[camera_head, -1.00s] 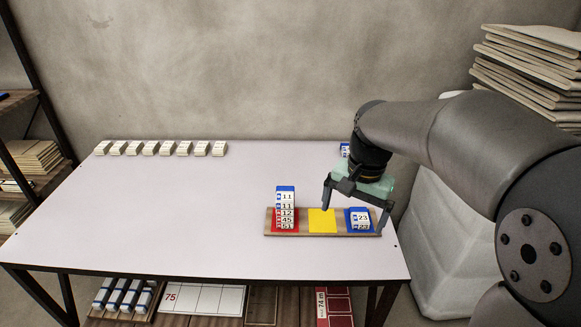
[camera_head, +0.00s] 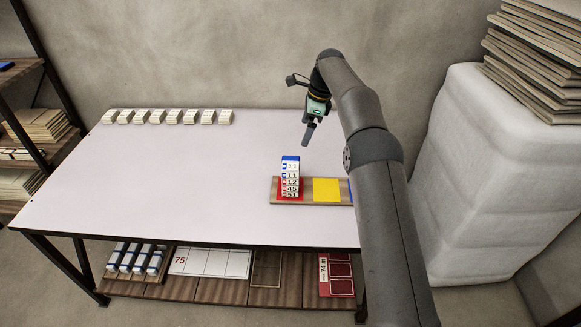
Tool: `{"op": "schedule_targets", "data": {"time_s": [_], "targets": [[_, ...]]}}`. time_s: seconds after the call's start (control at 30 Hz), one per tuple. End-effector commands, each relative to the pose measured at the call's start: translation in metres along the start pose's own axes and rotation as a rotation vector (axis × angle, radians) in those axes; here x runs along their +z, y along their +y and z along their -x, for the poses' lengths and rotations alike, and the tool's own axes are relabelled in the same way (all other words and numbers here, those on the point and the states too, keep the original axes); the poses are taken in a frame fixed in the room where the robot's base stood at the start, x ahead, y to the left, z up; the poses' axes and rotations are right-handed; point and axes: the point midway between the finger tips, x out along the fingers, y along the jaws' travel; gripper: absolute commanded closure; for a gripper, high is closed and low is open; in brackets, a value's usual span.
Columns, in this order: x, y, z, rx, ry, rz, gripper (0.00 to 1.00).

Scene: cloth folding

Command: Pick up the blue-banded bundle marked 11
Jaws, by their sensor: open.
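The blue-banded bundle marked 11 (camera_head: 291,164) is on top of a stack on the red pad at the left of the wooden board (camera_head: 309,198). Several numbered bundles (camera_head: 289,187) lie under it, one marked 12. My gripper (camera_head: 308,140) is above and slightly right of the stack, pointing down, apart from it and empty. It is seen nearly edge-on, with its fingers overlapping. The yellow pad (camera_head: 327,189) in the middle of the board is bare. The blue pad (camera_head: 350,190) is mostly hidden behind my arm, and so is whatever lies on it.
A row of small pale blocks (camera_head: 167,117) stands along the table's back left edge. The white tabletop (camera_head: 160,180) is clear at left and centre. A white padded block (camera_head: 480,170) and stacked boards (camera_head: 535,60) stand at right. A shelf rack is at left.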

Motion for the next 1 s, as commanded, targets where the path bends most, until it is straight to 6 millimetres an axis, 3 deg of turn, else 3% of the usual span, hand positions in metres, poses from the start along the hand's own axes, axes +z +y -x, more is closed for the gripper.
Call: {"op": "schedule_targets", "data": {"time_s": [0.03,0.3,0.67,1.0], "targets": [[0.000,0.001,-0.014,0.005,0.001,0.001,0.00],[0.001,0.001,-0.069,0.003,0.000,0.002,0.00],[0.002,0.003,-0.101,0.002,0.001,0.003,0.00],[0.006,0.006,-0.143,0.000,0.000,0.002,0.00]]}}
